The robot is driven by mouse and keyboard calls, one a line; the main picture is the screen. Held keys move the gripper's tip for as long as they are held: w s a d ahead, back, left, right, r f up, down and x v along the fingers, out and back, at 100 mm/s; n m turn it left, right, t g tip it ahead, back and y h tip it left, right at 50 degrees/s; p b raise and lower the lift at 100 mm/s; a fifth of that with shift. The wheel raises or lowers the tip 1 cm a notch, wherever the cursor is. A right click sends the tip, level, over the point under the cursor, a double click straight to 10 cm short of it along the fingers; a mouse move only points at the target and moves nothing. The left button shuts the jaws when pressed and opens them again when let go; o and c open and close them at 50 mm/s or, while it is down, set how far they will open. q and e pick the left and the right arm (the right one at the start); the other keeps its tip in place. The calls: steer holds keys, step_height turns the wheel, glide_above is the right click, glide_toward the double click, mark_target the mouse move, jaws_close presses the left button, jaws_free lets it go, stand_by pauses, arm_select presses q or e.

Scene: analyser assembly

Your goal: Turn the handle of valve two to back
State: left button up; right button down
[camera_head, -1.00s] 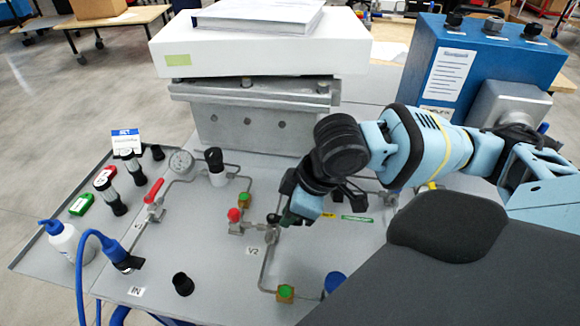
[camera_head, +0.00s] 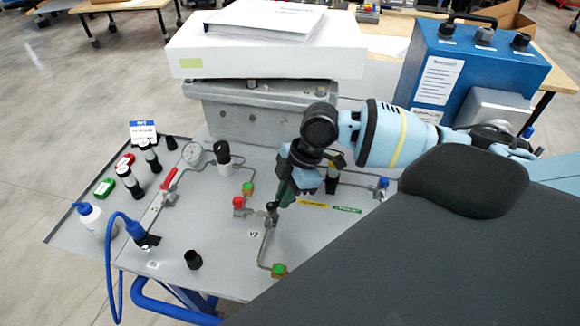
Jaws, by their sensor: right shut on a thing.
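Valve two sits on the grey panel (camera_head: 228,272), marked by the label V2 (camera_head: 254,233). Its body and pipe joint (camera_head: 269,220) show just below my right gripper (camera_head: 276,203). The gripper comes down from the upper right and is shut on the handle of valve two. The dark fingers hide most of the handle, so its exact direction is hard to tell. My left gripper is not in view.
A red knob (camera_head: 238,202) and a green-topped fitting (camera_head: 248,188) stand close left of the gripper. A grey block (camera_head: 250,112) stands behind.

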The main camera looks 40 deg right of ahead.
steer(key=shift+w+n+g, duration=0.3)
steer(key=shift+w+n, duration=0.1)
steer(key=shift+n, duration=0.5)
steer(key=n, duration=0.1)
steer(key=n+g, duration=0.1)
steer(key=shift+w+n, duration=0.4)
steer(key=n, duration=0.1)
steer(key=w+n+g, duration=0.1)
steer(key=n, duration=0.1)
steer(key=shift+a+b, duration=0.15)
steer(key=shift+b, duration=0.2)
steer(key=shift+w+a+n+g+h, duration=0.1)
steer(key=shift+w+n+g+h, duration=0.15)
steer(key=shift+n, duration=0.55)
steer(key=shift+w+a+n+g+h, duration=0.15)
steer(key=shift+n+g, duration=0.2)
steer(key=shift+n, duration=0.45)
steer(key=c, duration=1.4)
jaws_free()
